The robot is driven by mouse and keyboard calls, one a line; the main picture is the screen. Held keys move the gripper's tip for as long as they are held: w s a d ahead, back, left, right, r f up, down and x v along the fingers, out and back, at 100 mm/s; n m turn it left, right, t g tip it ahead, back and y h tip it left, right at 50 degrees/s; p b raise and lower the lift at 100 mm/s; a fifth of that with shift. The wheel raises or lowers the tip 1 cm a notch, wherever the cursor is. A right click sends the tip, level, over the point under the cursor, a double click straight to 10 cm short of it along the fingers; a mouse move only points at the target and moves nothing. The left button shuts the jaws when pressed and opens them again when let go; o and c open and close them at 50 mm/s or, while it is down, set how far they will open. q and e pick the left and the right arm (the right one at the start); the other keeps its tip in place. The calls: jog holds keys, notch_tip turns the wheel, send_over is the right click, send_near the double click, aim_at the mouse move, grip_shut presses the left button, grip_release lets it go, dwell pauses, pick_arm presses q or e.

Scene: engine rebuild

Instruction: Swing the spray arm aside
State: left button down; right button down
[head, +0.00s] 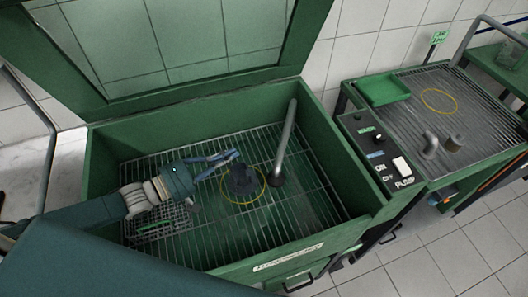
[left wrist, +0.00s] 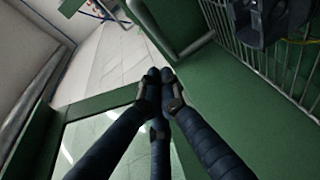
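The spray arm (head: 285,145) is a grey tube inside the green wash tub. It leans from a dark round foot on the grate up to the tub's right rear wall. My left gripper (head: 236,154) is inside the tub, to the left of the spray arm and apart from it. Its fingers point right. In the left wrist view the dark blue fingers (left wrist: 160,76) meet at their tips with nothing seen between them. My right gripper is in neither view.
A dark part (head: 241,180) stands on the grate in a yellow ring, between gripper and spray arm. The tub lid (head: 60,60) is open. A control box (head: 375,150) adjoins the tub's right. A second bench (head: 485,125) bears a green tray (head: 383,91).

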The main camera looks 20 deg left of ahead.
pick_arm(q)
jog(key=a, duration=0.1)
jog(key=p, duration=0.2)
send_near(286, 136)
jog(key=w+a, duration=0.1)
jog(key=w, duration=0.1)
jog(key=d, duration=0.1)
jog(key=d+f+p, duration=0.1)
jog(key=d, duration=0.1)
jog(key=shift+d+f+m+g, duration=0.1)
jog(key=shift+f+m+g, duration=0.2)
jog(key=shift+m, duration=0.1)
